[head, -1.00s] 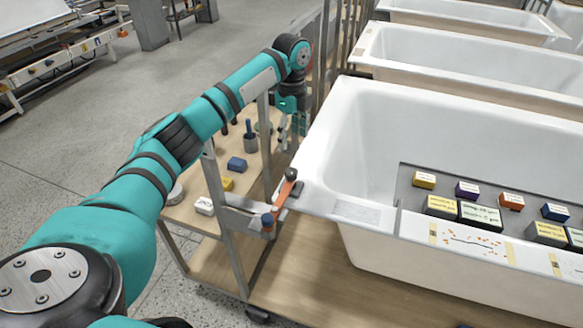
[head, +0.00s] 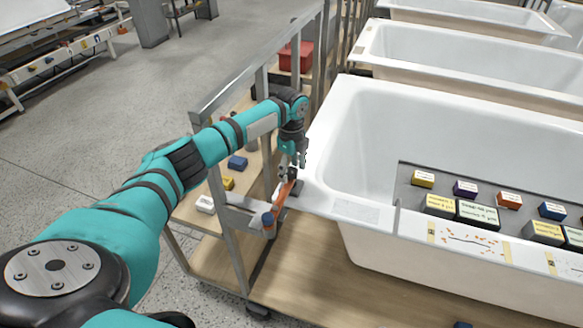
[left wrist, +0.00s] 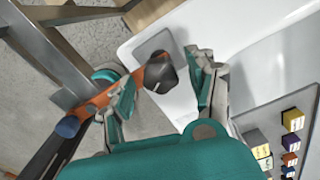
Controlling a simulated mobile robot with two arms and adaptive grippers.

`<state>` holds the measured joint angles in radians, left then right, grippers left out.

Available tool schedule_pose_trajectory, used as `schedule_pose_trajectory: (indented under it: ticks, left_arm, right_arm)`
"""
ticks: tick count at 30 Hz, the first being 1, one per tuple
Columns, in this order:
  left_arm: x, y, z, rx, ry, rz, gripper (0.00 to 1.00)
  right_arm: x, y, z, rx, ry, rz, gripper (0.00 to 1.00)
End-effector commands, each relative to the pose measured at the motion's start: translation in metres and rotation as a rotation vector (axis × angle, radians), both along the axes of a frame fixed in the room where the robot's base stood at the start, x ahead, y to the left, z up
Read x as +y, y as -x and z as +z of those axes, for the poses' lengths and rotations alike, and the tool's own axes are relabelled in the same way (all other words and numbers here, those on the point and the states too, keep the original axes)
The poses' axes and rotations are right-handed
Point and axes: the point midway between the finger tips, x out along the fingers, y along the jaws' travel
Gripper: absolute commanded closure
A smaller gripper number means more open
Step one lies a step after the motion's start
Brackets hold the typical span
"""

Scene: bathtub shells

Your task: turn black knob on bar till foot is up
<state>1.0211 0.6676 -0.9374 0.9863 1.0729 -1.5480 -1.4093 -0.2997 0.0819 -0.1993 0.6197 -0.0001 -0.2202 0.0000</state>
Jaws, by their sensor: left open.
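An orange bar (head: 283,194) reaches from the cart frame to the white tub's corner; it also shows in the left wrist view (left wrist: 88,107). A black knob (left wrist: 160,74) sits at its tub end, above a grey foot pad (left wrist: 152,48) at the tub rim. Whether the foot touches the rim is hidden from me. A blue knob (left wrist: 68,127) is at the bar's other end. My left gripper (head: 291,162) is open above the bar's tub end. In the left wrist view its fingers (left wrist: 162,88) stand on either side of the black knob. My right gripper is out of view.
A metal-framed wooden cart (head: 228,240) stands left of the tub (head: 345,150), holding blue, yellow and white blocks. A grey board (head: 404,190) with several labelled blocks lies across the tub. A red bin (head: 296,57) stands behind. More tubs stand at the back.

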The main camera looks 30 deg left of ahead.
Motion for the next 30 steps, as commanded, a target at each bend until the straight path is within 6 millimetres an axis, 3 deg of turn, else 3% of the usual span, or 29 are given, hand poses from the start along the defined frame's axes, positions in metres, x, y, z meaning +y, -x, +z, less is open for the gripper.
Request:
schedule_pose_trajectory:
  ticks: [2, 13, 22, 30]
  left_arm:
    - [0.0, 0.0, 0.0, 0.0, 0.0, 0.0, 0.48]
    - [0.0, 0.0, 0.0, 0.0, 0.0, 0.0, 0.97]
    - [-0.001, 0.0, 0.002, 0.001, 0.002, 0.035, 0.97]
    - [-0.001, 0.0, 0.004, 0.003, 0.003, 0.192, 0.97]
  right_arm:
    - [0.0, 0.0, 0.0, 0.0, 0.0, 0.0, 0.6]
    - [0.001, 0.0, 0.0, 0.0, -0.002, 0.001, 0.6]
    - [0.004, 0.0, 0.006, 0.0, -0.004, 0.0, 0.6]
    - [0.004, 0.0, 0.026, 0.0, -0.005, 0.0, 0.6]
